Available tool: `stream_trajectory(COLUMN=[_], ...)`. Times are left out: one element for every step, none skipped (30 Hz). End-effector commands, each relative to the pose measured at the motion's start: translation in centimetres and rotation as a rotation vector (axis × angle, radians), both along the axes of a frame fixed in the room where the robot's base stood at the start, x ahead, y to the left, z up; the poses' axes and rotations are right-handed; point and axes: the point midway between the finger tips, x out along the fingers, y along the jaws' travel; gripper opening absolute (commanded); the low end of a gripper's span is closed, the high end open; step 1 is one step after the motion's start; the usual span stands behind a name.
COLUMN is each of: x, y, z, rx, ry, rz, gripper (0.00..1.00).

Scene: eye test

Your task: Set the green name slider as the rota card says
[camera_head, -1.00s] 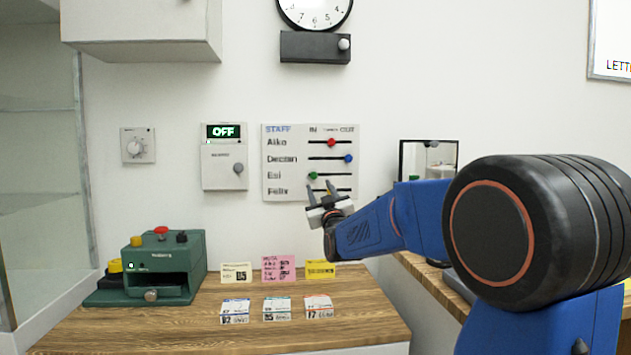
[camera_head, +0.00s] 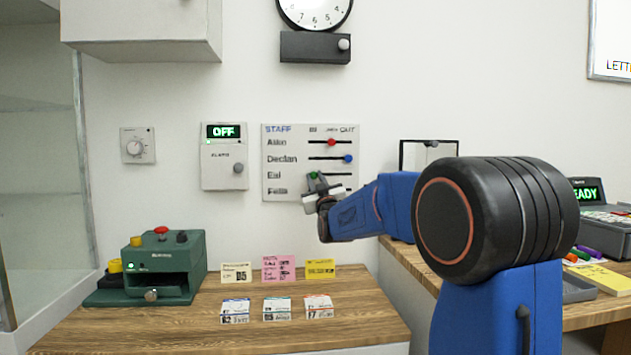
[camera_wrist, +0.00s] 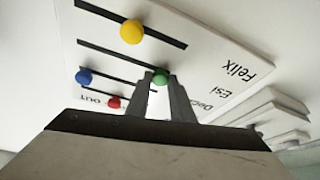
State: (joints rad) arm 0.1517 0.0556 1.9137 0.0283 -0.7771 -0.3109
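The staff board (camera_head: 283,187) hangs on the wall, with IN at left and OUT at right. The green slider knob (camera_wrist: 160,77) is on the Esi row, at the IN end of its slot. My gripper (camera_head: 317,180) is at this knob; its two fingertips are shut against the knob's sides in the wrist view (camera_wrist: 161,80). The yellow knob (camera_wrist: 131,32) on the Felix row is hidden in the head view. The red knob (camera_head: 331,142) and blue knob (camera_head: 347,159) are on the Aiko and Declan rows. A pink card (camera_head: 279,268) stands on the desk; its small writing is unreadable.
Several other small cards, including a yellow one (camera_head: 321,269), are on the wooden desk (camera_head: 180,330). A green machine (camera_head: 170,265) stands at left. An OFF box (camera_head: 223,165) and a dial (camera_head: 137,147) are on the wall left of the board.

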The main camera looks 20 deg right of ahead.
Motion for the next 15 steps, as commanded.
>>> stream_trajectory(x=[0.0, 0.0, 0.0, 0.0, 0.0, -0.1, -0.2, -0.2, -0.4, -0.5, -0.7, -0.8, -1.0, -1.1, -1.2], y=[0.0, 0.0, 0.0, 0.0, -0.1, -0.3, -0.5, -0.8, -1.3, -1.8, -2.3, -2.9, -3.3, -3.7, -4.3], z=[0.0, 0.0, 0.0, 0.0, 0.0, 0.0, 0.0, 0.0, 0.0, 0.0, 0.1, 0.1, 0.1, 0.1, 0.1], rx=[0.0, 0.0, 0.0, 0.0, 0.0, 0.0, 0.0, 0.0, -0.001, -0.001, -0.001, -0.002, -0.001, -0.001, -0.001], ry=[0.0, 0.0, 0.0, 0.0, 0.0, 0.0, -0.001, -0.001, -0.001, -0.001, -0.001, -0.001, -0.001, -0.001, -0.002], rz=[0.0, 0.0, 0.0, 0.0, 0.0, -0.001, -0.002, -0.003, -0.003, -0.003, -0.004, -0.005, -0.004, -0.004, -0.004], gripper=[0.0, 0.0, 0.0, 0.0, 0.0, 0.0, 0.0, 0.0, 0.0, 0.0, 0.0, 0.0, 0.0, 0.0, 0.0])
